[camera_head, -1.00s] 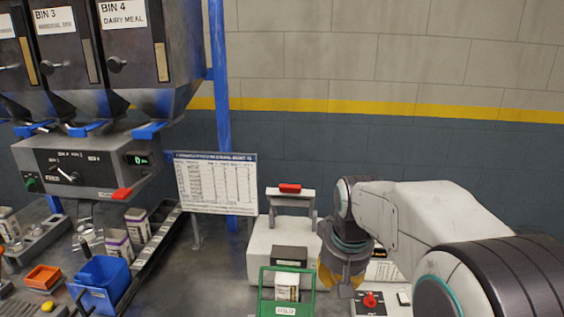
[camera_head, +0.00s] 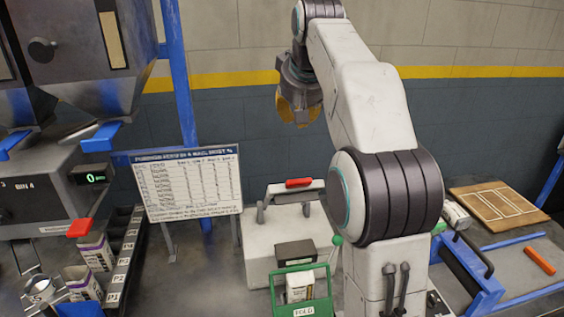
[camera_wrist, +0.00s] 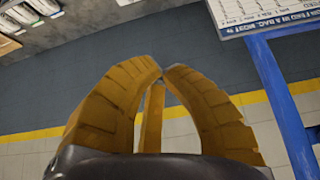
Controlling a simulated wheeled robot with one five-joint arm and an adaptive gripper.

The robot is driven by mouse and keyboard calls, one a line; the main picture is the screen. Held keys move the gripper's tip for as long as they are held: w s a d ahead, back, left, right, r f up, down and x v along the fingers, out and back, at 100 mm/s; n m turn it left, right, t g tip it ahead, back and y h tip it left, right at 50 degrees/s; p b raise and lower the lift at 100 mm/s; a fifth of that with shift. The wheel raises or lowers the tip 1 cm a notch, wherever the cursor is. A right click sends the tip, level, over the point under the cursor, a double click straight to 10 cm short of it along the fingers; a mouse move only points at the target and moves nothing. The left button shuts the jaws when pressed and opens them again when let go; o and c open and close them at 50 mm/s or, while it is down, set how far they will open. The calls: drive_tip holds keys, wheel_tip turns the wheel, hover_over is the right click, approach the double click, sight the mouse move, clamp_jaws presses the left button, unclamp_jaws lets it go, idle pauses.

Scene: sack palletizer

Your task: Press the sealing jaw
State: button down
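The sealing jaw is the pale bar with a red grip (camera_head: 298,183) on top of a white machine (camera_head: 262,235) in the head view. The bar sits above the machine body on dark posts; I cannot tell whether it touches the body. My gripper (camera_head: 300,118) is raised high above and behind the jaw, apart from it, against the wall. In the wrist view its yellow fingers (camera_wrist: 163,70) come together at the tips with nothing between them. The jaw is not in the wrist view.
A green frame (camera_head: 292,307) holding a small bag (camera_head: 299,287) stands before the machine. A printed board (camera_head: 188,186) and blue post (camera_head: 180,80) are to the left. A blue fixture (camera_head: 475,275) and wooden board (camera_head: 495,205) are to the right. Air around my gripper is free.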

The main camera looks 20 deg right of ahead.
drive_tip(key=shift+s+a+f+g, duration=0.2)
drive_tip(key=shift+s+g, duration=0.1)
drive_tip(key=shift+s, duration=0.35)
drive_tip(key=shift+s+a+f+g, duration=0.15)
drive_tip(key=shift+s+g, duration=0.15)
drive_tip(key=shift+s, duration=0.3)
drive_tip(key=shift+f, duration=0.1)
drive_tip(key=p, duration=0.7)
hover_over(290, 196)
drive_tip(key=d, duration=0.1)
drive_tip(key=shift+d+f, duration=0.1)
drive_tip(key=shift+f, duration=5.55)
drive_tip(key=shift+f+b, duration=0.1)
drive_tip(key=shift+b, duration=0.25)
